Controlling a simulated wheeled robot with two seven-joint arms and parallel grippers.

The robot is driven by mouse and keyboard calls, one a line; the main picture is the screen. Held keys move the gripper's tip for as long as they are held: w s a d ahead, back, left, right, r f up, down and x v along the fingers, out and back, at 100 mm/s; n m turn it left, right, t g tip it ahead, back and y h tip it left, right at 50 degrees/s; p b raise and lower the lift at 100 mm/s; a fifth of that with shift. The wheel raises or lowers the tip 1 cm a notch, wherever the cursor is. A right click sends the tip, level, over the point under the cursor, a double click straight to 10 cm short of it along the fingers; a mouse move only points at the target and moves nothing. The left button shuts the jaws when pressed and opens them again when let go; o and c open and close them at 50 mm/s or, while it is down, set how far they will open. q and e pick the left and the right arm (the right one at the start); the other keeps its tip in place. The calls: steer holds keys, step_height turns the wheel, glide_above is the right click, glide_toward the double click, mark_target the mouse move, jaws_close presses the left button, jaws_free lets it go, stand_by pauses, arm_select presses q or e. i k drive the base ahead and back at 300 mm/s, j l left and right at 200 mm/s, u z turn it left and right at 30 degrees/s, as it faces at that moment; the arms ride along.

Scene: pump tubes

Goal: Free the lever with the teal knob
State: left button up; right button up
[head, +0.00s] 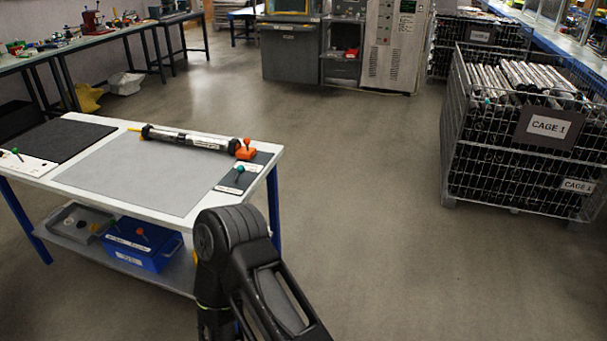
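A lever with a teal knob (240,169) stands on a small dark panel (232,180) at the right end of the white-topped workbench. A white label lies just in front of it. Behind it, a silver and black pump tube (190,139) with a yellow tip lies along the back of the bench. Its right end meets an orange block (246,153) with an orange-red knob on top. How the teal-knobbed lever is held is too small to tell. Neither of my grippers shows; only black links of one of my arms rise at the bottom centre, in front of the bench.
A green-knobbed lever (17,153) is on a white plate at the bench's left. The grey mat (140,175) is clear. A blue bin (143,248) and a grey tray (75,222) sit on the lower shelf. A wire cage (455,150) of tubes stands right; floor between is free.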

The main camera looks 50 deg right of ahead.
mark_target(240, 169)
steer(key=z, duration=1.4)
steer(key=i+j, duration=0.2)
steer(key=i, duration=0.25)
steer(key=i+j, duration=0.15)
steer(key=i, duration=0.3)
steer(key=i+j+u, duration=0.1)
steer(key=i, duration=0.35)
steer(key=j, duration=0.1)
